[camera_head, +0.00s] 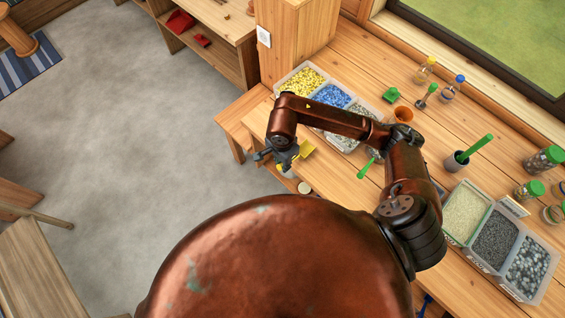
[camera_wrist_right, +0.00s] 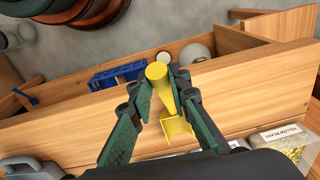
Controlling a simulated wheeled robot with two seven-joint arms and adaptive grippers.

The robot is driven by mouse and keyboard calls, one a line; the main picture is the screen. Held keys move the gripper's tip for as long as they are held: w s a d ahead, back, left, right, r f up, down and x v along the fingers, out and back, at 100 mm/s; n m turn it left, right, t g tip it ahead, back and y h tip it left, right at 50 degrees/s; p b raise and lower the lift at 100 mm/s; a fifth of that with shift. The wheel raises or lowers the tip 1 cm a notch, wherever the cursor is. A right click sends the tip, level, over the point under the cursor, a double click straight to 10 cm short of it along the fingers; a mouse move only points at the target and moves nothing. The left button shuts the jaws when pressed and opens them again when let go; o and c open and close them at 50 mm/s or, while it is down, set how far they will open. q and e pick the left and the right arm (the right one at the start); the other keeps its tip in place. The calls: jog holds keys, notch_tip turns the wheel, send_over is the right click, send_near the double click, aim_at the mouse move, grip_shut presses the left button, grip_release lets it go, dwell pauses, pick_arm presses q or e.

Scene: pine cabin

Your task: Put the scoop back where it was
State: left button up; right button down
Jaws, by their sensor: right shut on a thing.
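My left gripper is not in view.
A green-handled tool (camera_head: 365,168) lies near my arm. A shelf below holds a blue rack (camera_wrist_right: 117,75).

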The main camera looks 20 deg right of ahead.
jog(key=c, duration=2.3)
grip_release()
jog(key=shift+f, duration=0.15)
jog(key=o, duration=0.5)
jog(key=r, duration=1.2)
jog(key=shift+s+a+r+b, duration=0.2)
jog(key=shift+s+b, duration=0.1)
jog(key=shift+b, duration=0.1)
